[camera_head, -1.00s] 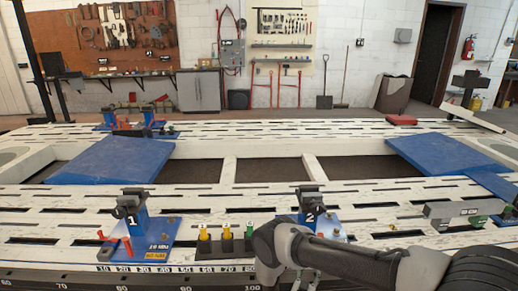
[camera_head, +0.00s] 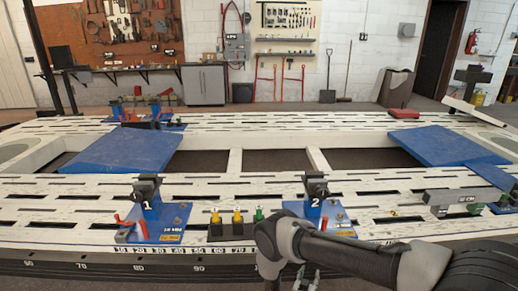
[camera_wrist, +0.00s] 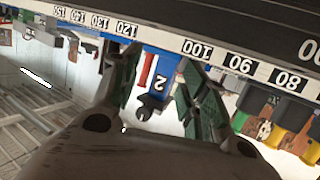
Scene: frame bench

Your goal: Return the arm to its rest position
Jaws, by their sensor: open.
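My gripper (camera_head: 305,280) is at the bottom of the head view, right of centre, in front of the bench's near edge. Its lower part is cut off by the picture edge. My grey and white arm stretches to it from the right. In the wrist view both fingers of my gripper (camera_wrist: 164,88) are spread apart with nothing between them. The blue stand marked 2 (camera_wrist: 158,72) shows beyond the gap.
The white slotted bench (camera_head: 110,192) fills the middle, its ruled front edge close to my gripper. On it stand clamp 1 (camera_head: 147,208), clamp 2 (camera_head: 315,205) and yellow and green pegs (camera_head: 238,219). A grey bar (camera_head: 453,196) lies at right.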

